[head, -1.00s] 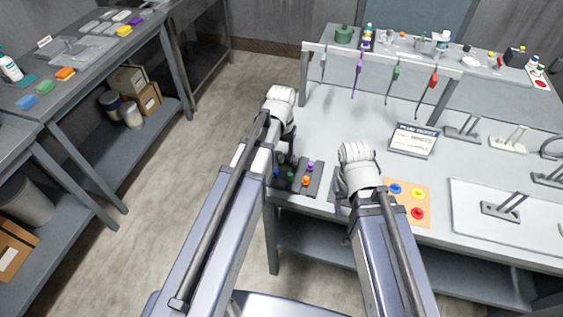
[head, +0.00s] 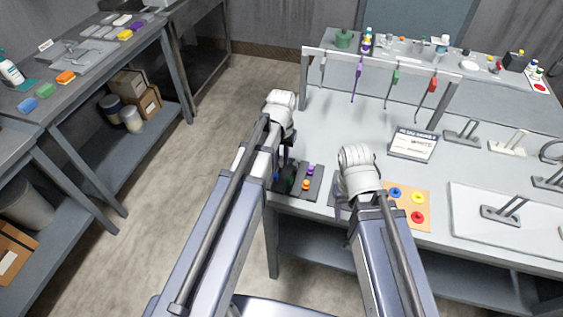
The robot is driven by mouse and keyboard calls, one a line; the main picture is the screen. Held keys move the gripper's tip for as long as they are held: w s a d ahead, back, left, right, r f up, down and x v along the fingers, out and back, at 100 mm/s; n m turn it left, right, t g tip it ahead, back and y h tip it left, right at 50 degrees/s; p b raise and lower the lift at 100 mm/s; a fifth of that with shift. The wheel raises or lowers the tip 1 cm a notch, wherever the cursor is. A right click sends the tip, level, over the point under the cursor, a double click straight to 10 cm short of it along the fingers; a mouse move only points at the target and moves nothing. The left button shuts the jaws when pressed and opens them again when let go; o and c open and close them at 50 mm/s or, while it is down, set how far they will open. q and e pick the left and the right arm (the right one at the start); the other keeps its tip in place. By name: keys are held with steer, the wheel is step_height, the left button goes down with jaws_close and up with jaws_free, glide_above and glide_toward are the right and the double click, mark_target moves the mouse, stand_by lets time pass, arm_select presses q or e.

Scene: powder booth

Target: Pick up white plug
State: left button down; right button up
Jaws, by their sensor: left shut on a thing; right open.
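No white plug can be made out. My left gripper (head: 287,170) is over the left part of a dark rack (head: 312,190) at the front left of the grey workbench (head: 380,125). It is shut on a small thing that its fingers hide. An orange plug (head: 306,185) and a purple plug (head: 309,171) stand on the rack to its right. A dark green piece (head: 292,183) and a bit of blue (head: 276,177) show close to the gripper. My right gripper (head: 341,190) is open, mostly hidden by its wrist, left of the orange board.
The orange board (head: 407,208) holds blue, yellow and red pieces. A sign (head: 413,145) appears to read WHITE. A rail (head: 375,63) with hanging tools stands behind. A white tray (head: 470,210) lies at the right. The bench middle is clear.

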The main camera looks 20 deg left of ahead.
arm_select(q)
steer(key=shift+r, duration=0.1)
step_height(320, 180, up, 10)
steer(key=p, duration=1)
steer(key=b, duration=0.6)
glide_above(282, 160)
step_height(282, 160, down, 6)
steer(key=shift+a+r, duration=0.1)
steer(key=shift+r, duration=0.05)
steer(key=shift+r+p, duration=0.2)
steer(key=shift+p, duration=0.2)
